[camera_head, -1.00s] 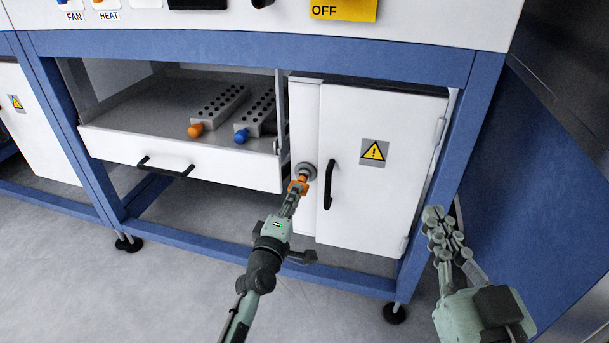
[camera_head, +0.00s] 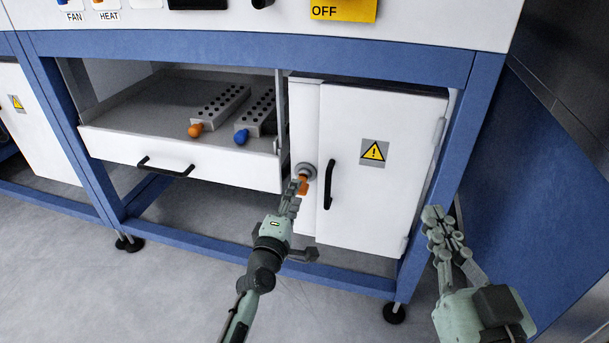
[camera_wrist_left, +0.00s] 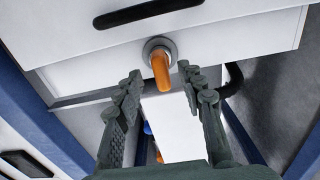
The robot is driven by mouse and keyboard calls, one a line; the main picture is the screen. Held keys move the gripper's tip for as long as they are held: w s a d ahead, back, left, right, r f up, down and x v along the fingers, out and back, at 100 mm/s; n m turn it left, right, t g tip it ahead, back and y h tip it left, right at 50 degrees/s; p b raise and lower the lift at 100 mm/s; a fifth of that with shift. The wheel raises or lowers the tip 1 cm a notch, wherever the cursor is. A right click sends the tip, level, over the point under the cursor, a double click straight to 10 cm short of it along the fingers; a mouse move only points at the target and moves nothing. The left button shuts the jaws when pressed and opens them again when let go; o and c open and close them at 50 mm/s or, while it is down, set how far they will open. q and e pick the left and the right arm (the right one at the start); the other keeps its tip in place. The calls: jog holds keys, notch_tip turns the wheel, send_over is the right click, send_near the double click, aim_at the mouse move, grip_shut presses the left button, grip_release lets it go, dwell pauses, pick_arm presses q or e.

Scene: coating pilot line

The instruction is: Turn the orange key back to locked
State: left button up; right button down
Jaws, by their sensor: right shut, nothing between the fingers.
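The orange key (camera_head: 303,186) sits in a round grey lock (camera_head: 305,170) on the white cabinet door, left of the door's black handle (camera_head: 329,185). In the head view it hangs below the lock. My left gripper (camera_head: 294,184) is at the key, its fingers just to the left of it in that view. In the left wrist view the key (camera_wrist_left: 160,72) lies between the two spread fingertips (camera_wrist_left: 159,76), with a gap visible on each side. My right gripper (camera_head: 433,216) is shut and empty, to the right of the cabinet.
An open white drawer (camera_head: 180,158) left of the cabinet holds two grey perforated blocks, one with an orange end (camera_head: 195,130) and one with a blue end (camera_head: 241,136). Blue frame legs (camera_head: 421,230) bound the cabinet. The floor in front is free.

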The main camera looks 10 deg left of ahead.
pick_arm(q)
jog(key=s+p, duration=0.1)
jog(key=s, duration=0.5)
dwell(0.3)
jog(key=shift+f, duration=0.1)
